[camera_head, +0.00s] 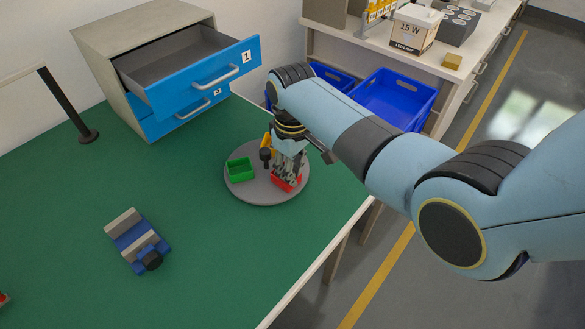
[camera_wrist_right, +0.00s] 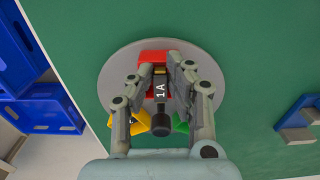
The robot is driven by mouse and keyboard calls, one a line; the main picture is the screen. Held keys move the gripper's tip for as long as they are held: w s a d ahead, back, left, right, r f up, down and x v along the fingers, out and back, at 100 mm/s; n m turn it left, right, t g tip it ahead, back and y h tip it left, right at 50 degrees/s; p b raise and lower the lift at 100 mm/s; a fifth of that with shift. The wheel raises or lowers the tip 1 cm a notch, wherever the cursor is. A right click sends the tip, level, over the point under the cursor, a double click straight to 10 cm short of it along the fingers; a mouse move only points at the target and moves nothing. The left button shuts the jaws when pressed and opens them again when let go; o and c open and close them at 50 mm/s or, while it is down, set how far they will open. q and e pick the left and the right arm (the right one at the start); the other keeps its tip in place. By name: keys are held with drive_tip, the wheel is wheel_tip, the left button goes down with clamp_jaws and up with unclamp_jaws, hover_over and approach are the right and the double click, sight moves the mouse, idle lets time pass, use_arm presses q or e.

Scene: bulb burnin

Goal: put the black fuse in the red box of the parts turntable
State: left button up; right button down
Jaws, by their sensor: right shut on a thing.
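The parts turntable (camera_head: 262,197) is a grey disc on the green table, also seen in the right wrist view (camera_wrist_right: 112,75). It carries a red box (camera_head: 285,184), a green box (camera_head: 240,170) and a yellow box (camera_head: 266,142) around a black knob (camera_head: 265,155). My right gripper (camera_head: 288,172) points down at the red box. In the right wrist view its fingers (camera_wrist_right: 165,70) are shut on the black fuse (camera_wrist_right: 159,90), marked 1A, at the red box (camera_wrist_right: 150,57). Whether the fuse touches the box floor is hidden. My left gripper is out of view.
A cabinet with an open blue-fronted drawer (camera_head: 205,80) stands behind left. A blue device with a black knob (camera_head: 138,240) lies at front left. A black post (camera_head: 70,105) stands at left. Blue bins (camera_head: 395,98) are beyond the table's right edge. The green table's front middle is clear.

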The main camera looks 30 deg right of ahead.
drive_tip(key=shift+s+f, duration=0.3)
drive_tip(key=shift+f, duration=0.05)
drive_tip(key=c, duration=1.5)
unclamp_jaws()
drive_tip(key=shift+o, duration=1.1)
drive_tip(key=shift+w+f, duration=0.15)
drive_tip(key=shift+r, duration=0.35)
wheel_tip(320, 180, up, 13)
drive_tip(key=p, duration=0.1)
drive_tip(key=shift+w, duration=0.2)
drive_tip(key=shift+f, duration=0.1)
